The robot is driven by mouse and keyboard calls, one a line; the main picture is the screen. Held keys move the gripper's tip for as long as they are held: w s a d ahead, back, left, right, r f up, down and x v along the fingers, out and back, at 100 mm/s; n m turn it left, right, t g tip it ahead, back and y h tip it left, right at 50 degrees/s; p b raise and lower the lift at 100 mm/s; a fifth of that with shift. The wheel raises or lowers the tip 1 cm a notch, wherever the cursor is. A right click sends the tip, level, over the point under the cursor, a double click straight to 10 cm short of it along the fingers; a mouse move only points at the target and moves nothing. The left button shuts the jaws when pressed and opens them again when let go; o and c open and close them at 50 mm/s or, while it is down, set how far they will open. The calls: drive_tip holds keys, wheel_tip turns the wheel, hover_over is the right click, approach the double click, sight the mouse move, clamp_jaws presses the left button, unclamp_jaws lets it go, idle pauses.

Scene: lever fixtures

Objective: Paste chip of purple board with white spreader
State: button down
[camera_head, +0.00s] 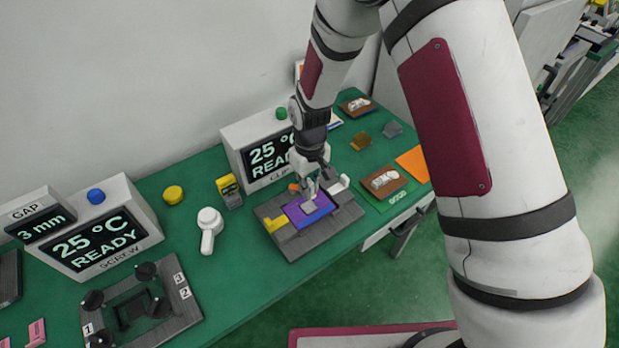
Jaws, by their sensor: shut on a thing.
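The purple board (296,211) lies flat in the dark grey clip fixture (293,246) on the green bench. My gripper (311,193) points down over the middle of the board. It is shut on a small pale piece, which looks like the white spreader (309,207), low over the board or touching it; I cannot tell which. The chip is not clearly visible; the spreader and fingers cover that spot. A yellow part (275,225) sits at the board's left and a white part (340,185) at its right.
A display box (255,145) reading 25 °C READY stands behind the fixture. A white handled tool (209,230) and a yellow-black box (229,191) lie to the left. The screw fixture (150,310) is front left. Boards (385,180) lie to the right.

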sight(313, 194)
drive_tip(key=shift+f+b, duration=0.55)
drive_tip(key=shift+f, duration=1.85)
drive_tip(key=shift+f, duration=0.25)
drive_tip(key=shift+w+d+r+b, duration=0.1)
drive_tip(key=shift+w+d+b, duration=0.25)
drive_tip(key=shift+w, duration=0.15)
drive_tip(key=shift+s+a, duration=0.65)
drive_tip(key=shift+a, duration=0.25)
drive_tip(key=shift+w+d, duration=0.2)
drive_tip(key=shift+d, duration=0.95)
drive_tip(key=shift+s+a+p, duration=0.1)
drive_tip(key=shift+a+p, duration=0.05)
drive_tip(key=shift+p, duration=0.15)
drive_tip(key=shift+s+a, duration=0.45)
drive_tip(key=shift+a, duration=0.25)
